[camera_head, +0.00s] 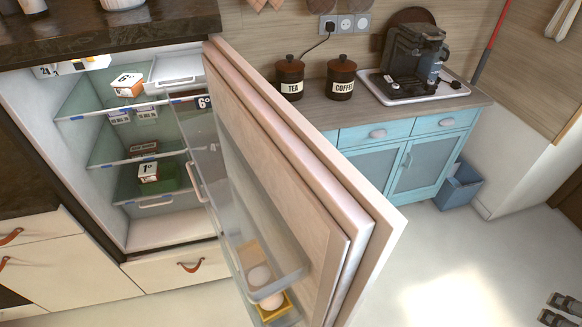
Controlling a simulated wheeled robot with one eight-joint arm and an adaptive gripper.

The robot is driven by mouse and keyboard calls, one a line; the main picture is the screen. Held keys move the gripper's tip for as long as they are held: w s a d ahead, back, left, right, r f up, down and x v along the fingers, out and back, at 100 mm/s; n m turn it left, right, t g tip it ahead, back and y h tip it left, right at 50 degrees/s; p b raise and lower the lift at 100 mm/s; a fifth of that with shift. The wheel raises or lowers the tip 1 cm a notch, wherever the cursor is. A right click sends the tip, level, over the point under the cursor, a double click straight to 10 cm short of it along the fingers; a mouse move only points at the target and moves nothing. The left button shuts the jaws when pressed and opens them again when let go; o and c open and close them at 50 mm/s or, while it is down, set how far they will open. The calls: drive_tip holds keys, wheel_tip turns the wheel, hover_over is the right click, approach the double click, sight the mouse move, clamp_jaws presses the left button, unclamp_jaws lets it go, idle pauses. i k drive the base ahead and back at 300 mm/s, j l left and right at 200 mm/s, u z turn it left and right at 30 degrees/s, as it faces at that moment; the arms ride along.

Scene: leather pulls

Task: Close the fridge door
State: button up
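The fridge door (318,165) stands wide open in the head view, swung out from the fridge towards me and to the right. Its inner side carries clear bins (262,285) with eggs in the lowest visible part. The fridge interior (170,232) is exposed at the left, with glass shelves holding small boxes and a green container. The door's lower end is cut off by the frame's bottom edge.
Cream drawers with leather pulls (190,266) lie below and left of the fridge. Blue cabinets (405,160) with a coffee machine (415,55) and canisters stand behind the door.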

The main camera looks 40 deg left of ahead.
sight(326, 234)
drive_tip(key=i+u, duration=0.15)
drive_tip(key=u, duration=0.3)
drive_tip(key=i+l+u, duration=0.15)
drive_tip(key=u, duration=0.3)
drive_tip(key=i+l+u, duration=0.1)
drive_tip(key=u, duration=0.4)
drive_tip(key=i+l+u, duration=0.1)
drive_tip(key=l+u, duration=0.2)
drive_tip(key=u, duration=0.15)
drive_tip(key=l+u, duration=0.25)
drive_tip(key=u, duration=0.2)
drive_tip(key=l+u, duration=0.35)
drive_tip(key=i+l+u, duration=0.1)
drive_tip(key=l+u, duration=0.6)
drive_tip(key=k+l+z, duration=0.1)
drive_tip(key=k+l, duration=0.8)
drive_tip(key=l+z, duration=0.05)
drive_tip(key=l, duration=0.05)
